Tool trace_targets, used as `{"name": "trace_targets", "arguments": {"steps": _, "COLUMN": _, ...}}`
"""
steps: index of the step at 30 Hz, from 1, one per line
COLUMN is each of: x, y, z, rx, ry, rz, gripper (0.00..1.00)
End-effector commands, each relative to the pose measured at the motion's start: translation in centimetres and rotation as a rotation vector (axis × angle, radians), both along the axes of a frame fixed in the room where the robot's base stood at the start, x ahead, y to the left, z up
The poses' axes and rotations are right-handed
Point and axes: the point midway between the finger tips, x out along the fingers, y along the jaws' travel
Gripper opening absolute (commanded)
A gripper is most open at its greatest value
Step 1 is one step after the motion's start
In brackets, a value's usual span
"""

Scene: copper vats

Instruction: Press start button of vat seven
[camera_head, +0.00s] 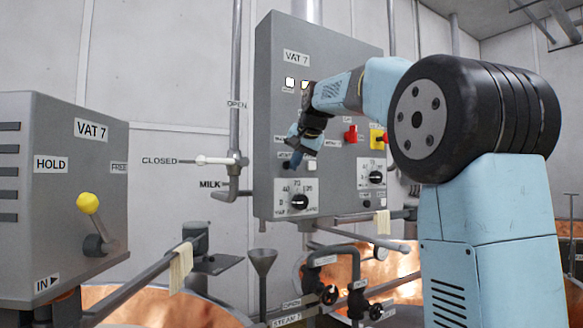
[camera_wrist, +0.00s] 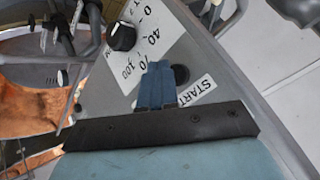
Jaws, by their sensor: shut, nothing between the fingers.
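The grey control panel marked VAT 7 (camera_head: 345,57) hangs at the centre of the head view. My gripper (camera_head: 291,166) is shut and empty, in front of the panel's lower left, above the left dial (camera_head: 299,202). In the wrist view its blue fingers (camera_wrist: 158,66) are together and point over the panel. A dark round button (camera_wrist: 181,74) shows just right of the fingertips, beside the START label (camera_wrist: 197,94). The fingers partly cover the label. I cannot tell whether they touch the panel. In the head view the gripper seems to hide this button.
A second grey box (camera_head: 60,190) marked VAT 7, with a yellow-knobbed lever (camera_head: 88,204), stands at left. A red knob (camera_head: 351,134) and another dial (camera_head: 376,177) are on the panel's right. Pipes (camera_head: 234,95) run along its left. Copper vats (camera_head: 165,305) lie below.

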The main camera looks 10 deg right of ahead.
Motion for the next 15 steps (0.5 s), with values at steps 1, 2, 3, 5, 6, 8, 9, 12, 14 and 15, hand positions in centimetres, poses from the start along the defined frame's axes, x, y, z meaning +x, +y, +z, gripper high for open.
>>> {"name": "trace_targets", "arguments": {"steps": 1, "x": 0.0, "y": 0.0, "z": 0.0, "rx": 0.0, "ry": 0.0, "rz": 0.0, "gripper": 0.0}}
{"name": "trace_targets", "arguments": {"steps": 2, "x": 0.0, "y": 0.0, "z": 0.0, "rx": 0.0, "ry": 0.0, "rz": 0.0, "gripper": 0.0}}
{"name": "trace_targets", "arguments": {"steps": 3, "x": 0.0, "y": 0.0, "z": 0.0, "rx": 0.0, "ry": 0.0, "rz": 0.0, "gripper": 0.0}}
{"name": "trace_targets", "arguments": {"steps": 5, "x": 0.0, "y": 0.0, "z": 0.0, "rx": 0.0, "ry": 0.0, "rz": 0.0, "gripper": 0.0}}
{"name": "trace_targets", "arguments": {"steps": 6, "x": 0.0, "y": 0.0, "z": 0.0, "rx": 0.0, "ry": 0.0, "rz": 0.0, "gripper": 0.0}}
{"name": "trace_targets", "arguments": {"steps": 8, "x": 0.0, "y": 0.0, "z": 0.0, "rx": 0.0, "ry": 0.0, "rz": 0.0, "gripper": 0.0}}
{"name": "trace_targets", "arguments": {"steps": 9, "x": -0.1, "y": -0.1, "z": 0.0, "rx": 0.0, "ry": 0.0, "rz": 0.0, "gripper": 0.0}}
{"name": "trace_targets", "arguments": {"steps": 12, "x": -0.7, "y": -0.3, "z": 0.0, "rx": 0.0, "ry": -0.001, "rz": 0.0, "gripper": 0.0}}
{"name": "trace_targets", "arguments": {"steps": 14, "x": -1.2, "y": -0.4, "z": 0.1, "rx": 0.0, "ry": -0.001, "rz": 0.0, "gripper": 0.0}}
{"name": "trace_targets", "arguments": {"steps": 15, "x": -1.5, "y": -0.5, "z": 0.1, "rx": 0.0, "ry": -0.001, "rz": 0.0, "gripper": 0.0}}
